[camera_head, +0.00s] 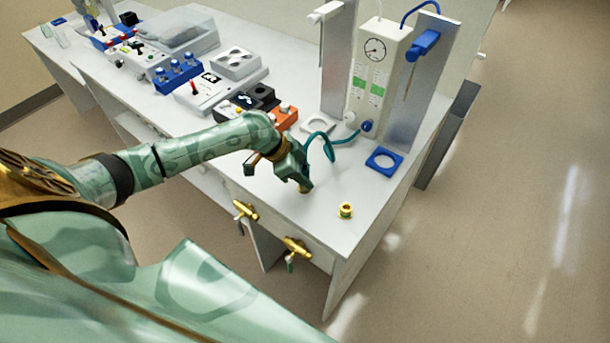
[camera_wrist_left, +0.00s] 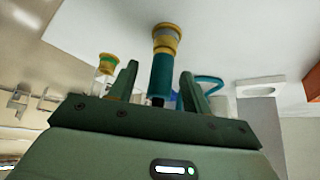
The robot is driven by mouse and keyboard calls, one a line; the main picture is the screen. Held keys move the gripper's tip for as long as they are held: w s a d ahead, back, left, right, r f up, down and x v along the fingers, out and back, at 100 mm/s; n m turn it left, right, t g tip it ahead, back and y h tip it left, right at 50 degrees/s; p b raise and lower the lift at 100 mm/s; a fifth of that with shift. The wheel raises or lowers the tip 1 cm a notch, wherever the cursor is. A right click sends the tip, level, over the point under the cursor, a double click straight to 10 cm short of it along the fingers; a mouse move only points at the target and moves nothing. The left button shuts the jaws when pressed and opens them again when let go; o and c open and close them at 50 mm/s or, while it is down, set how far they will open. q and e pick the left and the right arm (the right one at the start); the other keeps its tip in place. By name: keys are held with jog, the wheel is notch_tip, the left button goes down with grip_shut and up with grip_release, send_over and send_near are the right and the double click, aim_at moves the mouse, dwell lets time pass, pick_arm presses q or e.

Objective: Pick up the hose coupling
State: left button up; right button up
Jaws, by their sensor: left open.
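The hose coupling (camera_wrist_left: 164,58) is a teal sleeve with a brass and grey end. In the left wrist view it lies between the two fingers of my open left gripper (camera_wrist_left: 160,72), and its brass end reaches past the fingertips. Contact with the fingers cannot be told. In the head view my left gripper (camera_head: 279,173) is low over the near right part of the bench. It hides most of the coupling; a teal hose (camera_head: 320,137) curves behind it toward the gauge cabinet. My right gripper is not in view.
A brass fitting (camera_head: 345,210) stands alone on the bench (camera_head: 320,230) right of my gripper. A blue square holder (camera_head: 384,161) and the gauge cabinet (camera_head: 375,75) stand behind. Brass valves (camera_head: 297,246) stick out from the front. Boxes and an orange block (camera_head: 284,117) lie left.

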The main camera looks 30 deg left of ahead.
pick_arm(q)
jog(key=x, duration=0.2)
jog(key=shift+w+d+f, duration=0.1)
jog(key=shift+w+f, duration=0.05)
jog(key=shift+f, duration=0.15)
jog(key=shift+r, duration=0.1)
jog(key=shift+c, duration=0.3)
grip_shut()
jog(key=shift+r, duration=0.1)
